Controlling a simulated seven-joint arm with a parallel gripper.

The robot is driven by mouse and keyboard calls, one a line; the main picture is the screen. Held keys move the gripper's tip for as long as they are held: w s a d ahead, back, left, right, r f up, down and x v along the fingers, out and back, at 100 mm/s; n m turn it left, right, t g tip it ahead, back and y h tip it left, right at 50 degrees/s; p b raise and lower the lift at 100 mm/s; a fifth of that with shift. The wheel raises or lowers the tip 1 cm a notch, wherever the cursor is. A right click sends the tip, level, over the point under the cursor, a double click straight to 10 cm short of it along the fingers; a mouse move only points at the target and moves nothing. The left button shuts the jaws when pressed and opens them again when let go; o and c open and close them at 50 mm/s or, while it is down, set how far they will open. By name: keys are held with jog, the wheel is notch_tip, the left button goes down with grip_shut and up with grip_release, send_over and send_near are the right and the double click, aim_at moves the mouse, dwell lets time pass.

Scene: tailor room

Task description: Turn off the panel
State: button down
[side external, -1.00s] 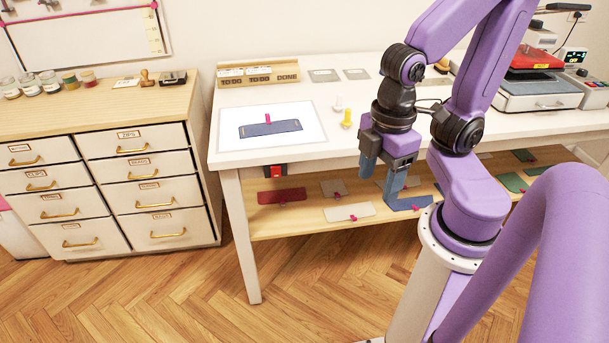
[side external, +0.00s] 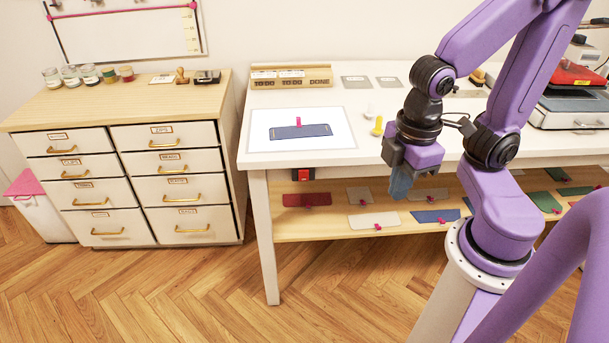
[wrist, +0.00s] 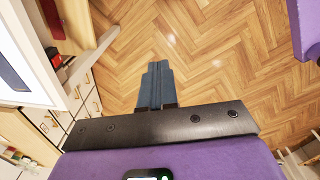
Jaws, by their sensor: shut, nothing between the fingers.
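The panel (side external: 340,138) is a bright white lit rectangle on the left of the white table top. A dark blue fabric piece (side external: 300,131) with a pink pin lies on it. A red switch (side external: 303,174) in a black housing is fixed under the table's front edge, below the panel; it also shows in the wrist view (wrist: 54,59). My gripper (side external: 398,196) has blue fingers that are shut and empty. It points down in front of the table edge, to the right of the switch and apart from it. In the wrist view the fingertips (wrist: 156,66) are over bare floor.
The lower shelf (side external: 290,229) holds several pinned fabric pieces. A yellow pin-shaped object (side external: 377,126) stands on the table behind my gripper. A drawer cabinet (side external: 140,130) is at the left. The floor (side external: 200,290) in front is clear.

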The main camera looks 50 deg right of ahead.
aim_at(304, 173)
jog(key=w+d+f+m+t+h, duration=0.1)
jog(key=w+f, duration=0.5)
jog(key=w, duration=0.6)
jog(key=w+d+f+m+t+h, duration=0.2)
jog(key=w+d+f, duration=0.2)
jog(key=w, duration=0.9)
notch_tip(304, 173, down, 3)
jog(key=shift+w+d+h, duration=0.2)
jog(key=shift+w+h, duration=0.1)
jog(key=x, duration=0.3)
jog(key=w+d+x, duration=0.1)
jog(key=x, duration=0.3)
jog(key=r+x, duration=0.1)
jog(key=x, duration=0.2)
jog(key=shift+w+d+f, duration=0.3)
jog(key=shift+f, duration=0.1)
jog(key=shift+w+d+r, duration=0.15)
jog(key=shift+w+d, duration=0.4)
jog(key=shift+d, duration=0.05)
